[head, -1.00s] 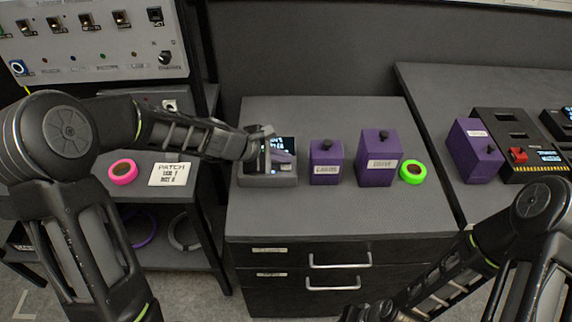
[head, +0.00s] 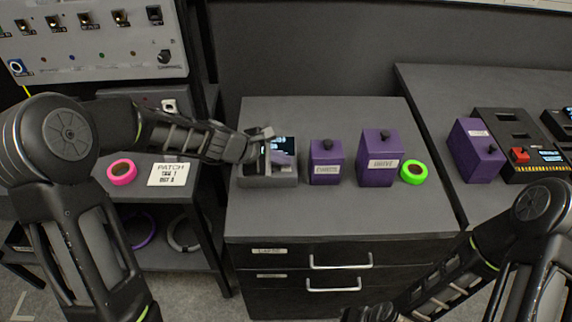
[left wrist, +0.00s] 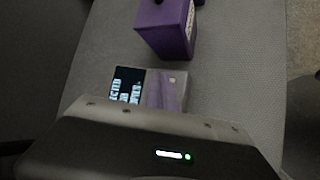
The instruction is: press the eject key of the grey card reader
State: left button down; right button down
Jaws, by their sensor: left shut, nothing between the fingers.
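The grey card reader (head: 284,182) stands at the left of the middle cabinet top. Its lit screen (head: 287,144) is partly covered by my left gripper in the head view. My left gripper (head: 262,150) is shut and empty over the reader's left part; contact is unclear. My right gripper (head: 370,313) is at the bottom edge, its fingers hidden.
Two purple boxes with black knobs, one small (head: 326,163) and one larger (head: 378,160), stand right of the reader. A green tape roll (head: 413,172) lies beside them. A pink roll (head: 121,172) and a label card (head: 168,174) lie left. The cabinet's front top is clear.

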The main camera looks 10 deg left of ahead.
aim_at(283, 168)
pick_arm(q)
jog(key=shift+r, duration=0.1)
jog(key=shift+r+p, duration=0.8)
jog(key=shift+p, duration=0.05)
jog(key=shift+r, duration=0.1)
notch_tip(283, 168, up, 5)
jog(key=p, duration=0.4)
jog(key=shift+p, duration=0.3)
dwell(0.3)
